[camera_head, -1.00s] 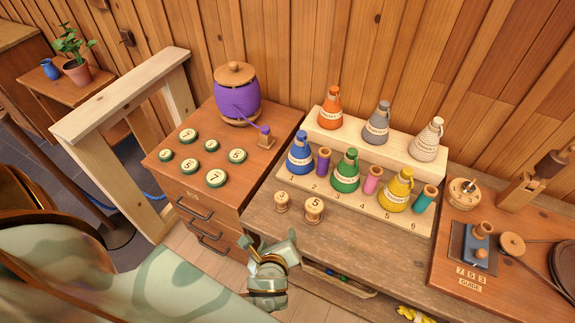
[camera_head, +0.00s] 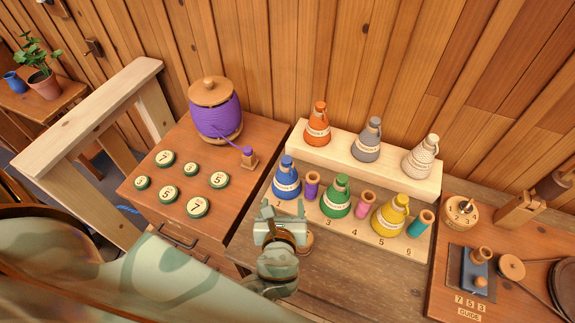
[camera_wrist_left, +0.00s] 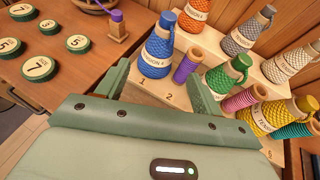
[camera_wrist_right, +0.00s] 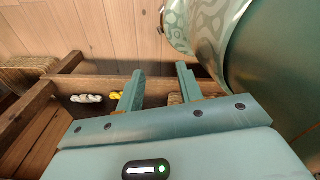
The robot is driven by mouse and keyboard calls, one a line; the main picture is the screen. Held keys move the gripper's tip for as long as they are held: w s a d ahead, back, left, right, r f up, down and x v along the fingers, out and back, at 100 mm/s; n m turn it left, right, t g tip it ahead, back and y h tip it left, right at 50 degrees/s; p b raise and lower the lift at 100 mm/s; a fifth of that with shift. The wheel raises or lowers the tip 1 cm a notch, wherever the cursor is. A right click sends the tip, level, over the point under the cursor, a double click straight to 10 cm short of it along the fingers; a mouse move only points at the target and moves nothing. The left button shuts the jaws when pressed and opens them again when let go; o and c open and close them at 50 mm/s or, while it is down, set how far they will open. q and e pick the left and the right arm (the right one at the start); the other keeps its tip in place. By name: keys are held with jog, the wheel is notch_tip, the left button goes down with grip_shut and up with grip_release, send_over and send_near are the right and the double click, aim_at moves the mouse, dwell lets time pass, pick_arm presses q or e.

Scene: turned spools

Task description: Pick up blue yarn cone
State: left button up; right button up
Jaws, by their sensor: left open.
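The blue yarn cone (camera_head: 286,182) stands upright at the left end of the numbered wooden rack (camera_head: 405,241), in slot 1. It also shows in the left wrist view (camera_wrist_left: 157,54), just beyond the fingertips. My left gripper (camera_head: 283,208) is open and empty, in front of the blue cone and apart from it. Its fingers also show in the left wrist view (camera_wrist_left: 160,82). My right gripper (camera_wrist_right: 160,80) is open and empty in the right wrist view, facing a lower wooden shelf. It is not seen in the head view.
A purple spool (camera_head: 312,185) stands close right of the blue cone, then a green cone (camera_head: 337,196), pink spool (camera_head: 365,203) and yellow cone (camera_head: 390,215). Orange, grey and white cones stand on the raised back step. Several green numbered discs (camera_head: 198,207) lie on the left cabinet.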

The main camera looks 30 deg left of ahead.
aim_at(286, 175)
pick_arm(q)
jog(key=x, duration=0.2)
jog(key=b+x, duration=0.1)
jog(key=x, duration=0.5)
jog(key=shift+w+r, duration=0.2)
jog(key=shift+r, duration=0.05)
jog(key=x, duration=0.3)
jog(key=shift+w+b, duration=0.1)
jog(key=shift+b, duration=0.25)
jog(key=shift+w+a+f, duration=0.1)
jog(key=shift+w+f, duration=0.05)
jog(key=shift+w, duration=0.05)
jog(key=shift+w+a+f, duration=0.1)
jog(key=shift+w, duration=0.1)
jog(key=b+x, duration=0.1)
jog(key=x, duration=0.3)
jog(key=shift+f+b, duration=0.2)
jog(key=shift+b, duration=0.15)
jog(key=shift+w, duration=0.25)
jog(key=shift+s, duration=0.1)
jog(key=shift+c, duration=1)
jog(key=c, duration=1)
jog(key=shift+c, duration=1.1)
pick_arm(e)
jog(key=f, duration=0.3)
jog(key=shift+s+f, duration=0.2)
pick_arm(q)
jog(key=shift+r, duration=0.15)
pick_arm(e)
jog(key=shift+d, duration=0.1)
